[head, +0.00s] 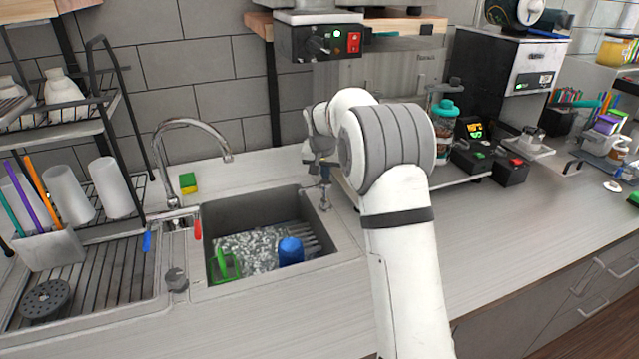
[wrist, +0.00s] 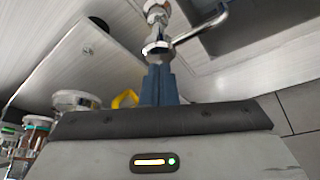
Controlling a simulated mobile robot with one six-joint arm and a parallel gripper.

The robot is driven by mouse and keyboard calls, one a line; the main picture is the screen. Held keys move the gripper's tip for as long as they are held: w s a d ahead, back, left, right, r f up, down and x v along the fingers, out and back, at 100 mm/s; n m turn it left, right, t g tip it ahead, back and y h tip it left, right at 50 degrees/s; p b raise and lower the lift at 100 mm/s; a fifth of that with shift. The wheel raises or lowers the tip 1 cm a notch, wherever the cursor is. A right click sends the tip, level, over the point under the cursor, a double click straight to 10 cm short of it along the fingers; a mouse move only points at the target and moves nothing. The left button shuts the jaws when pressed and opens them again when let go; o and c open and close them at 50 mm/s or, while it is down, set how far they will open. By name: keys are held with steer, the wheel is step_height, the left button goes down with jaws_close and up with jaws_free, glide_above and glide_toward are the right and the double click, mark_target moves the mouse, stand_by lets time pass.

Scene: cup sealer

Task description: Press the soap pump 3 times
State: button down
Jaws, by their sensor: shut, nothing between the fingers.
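The chrome soap pump (head: 325,197) stands at the right rear corner of the sink, on the counter. In the wrist view the pump (wrist: 157,14) is upside down in the picture, with its spout reaching to the right. My gripper (head: 325,174) is directly above the pump, pointing down. In the wrist view its blue fingers (wrist: 158,68) are shut together and empty, with the tips at the pump's head. I cannot tell whether they touch it. My own arm hides part of the counter behind the gripper.
The sink (head: 345,247) holds water, a blue cup (head: 291,250) and a green item (head: 224,266). The chrome faucet (head: 190,124) and a sponge (head: 188,183) are to the left. A sealing machine (head: 318,42) stands behind my gripper. The counter at the right front is clear.

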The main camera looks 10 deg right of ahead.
mark_target(325, 183)
steer(key=shift+f, duration=0.15)
stand_by(0.3)
steer(key=shift+f+b, duration=1.1)
steer(key=shift+f, duration=0.3)
steer(key=shift+r, duration=0.1)
steer(key=shift+r+p, duration=0.85)
steer(key=shift+r, duration=0.6)
steer(key=shift+r+p, duration=1.8)
steer(key=shift+r, duration=1.1)
